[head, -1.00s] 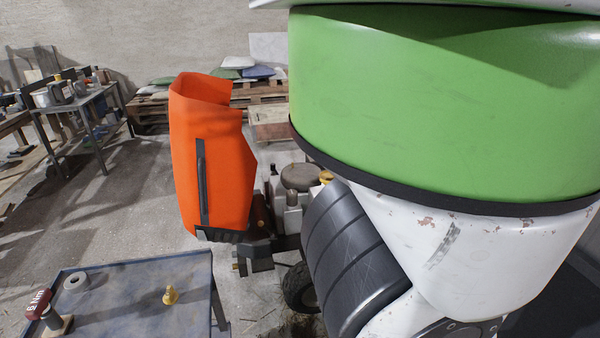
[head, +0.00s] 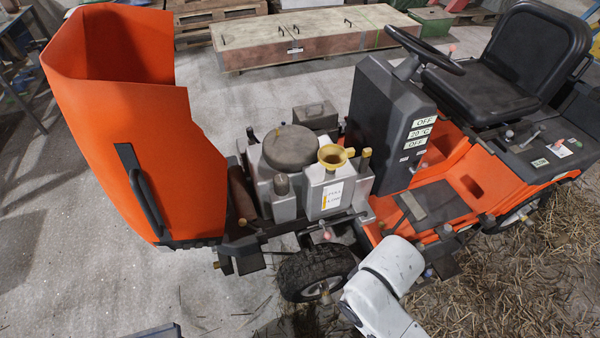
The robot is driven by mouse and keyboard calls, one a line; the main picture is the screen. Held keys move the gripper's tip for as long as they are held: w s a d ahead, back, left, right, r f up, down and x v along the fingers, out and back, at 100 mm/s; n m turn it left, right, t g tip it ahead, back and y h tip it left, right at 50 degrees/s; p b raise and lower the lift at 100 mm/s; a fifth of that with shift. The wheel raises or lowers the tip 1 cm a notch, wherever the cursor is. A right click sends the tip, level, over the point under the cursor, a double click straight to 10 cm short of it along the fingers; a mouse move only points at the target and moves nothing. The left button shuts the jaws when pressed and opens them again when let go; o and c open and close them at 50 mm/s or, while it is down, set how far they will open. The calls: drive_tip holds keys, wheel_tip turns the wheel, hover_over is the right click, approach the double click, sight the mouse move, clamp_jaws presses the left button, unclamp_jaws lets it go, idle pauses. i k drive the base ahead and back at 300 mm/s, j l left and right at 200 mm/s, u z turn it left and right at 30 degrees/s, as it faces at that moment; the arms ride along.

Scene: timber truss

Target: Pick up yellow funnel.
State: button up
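The yellow funnel (head: 332,157) stands upright, mouth up, on top of the pale grey tank in the open engine bay of the orange ride-on mower. Its wide rim shows; its lower end is hidden in or behind the tank's top. White links of my arm show at the bottom, right of the front wheel, and cover part of the mower's lower side. My gripper is not in view.
The raised orange hood (head: 140,120) stands left of the engine. The grey dash column (head: 385,125), steering wheel (head: 425,50) and black seat (head: 500,60) rise to the right. A front wheel (head: 315,273) is below. Straw covers the floor at right; concrete is clear at left.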

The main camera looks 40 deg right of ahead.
sight(332, 156)
drive_tip(key=z, duration=0.85)
drive_tip(key=i+j, duration=0.1)
drive_tip(key=i, duration=0.3)
drive_tip(key=i+j, duration=0.15)
drive_tip(key=i, duration=0.25)
drive_tip(key=i+j, duration=0.1)
drive_tip(key=i, duration=0.3)
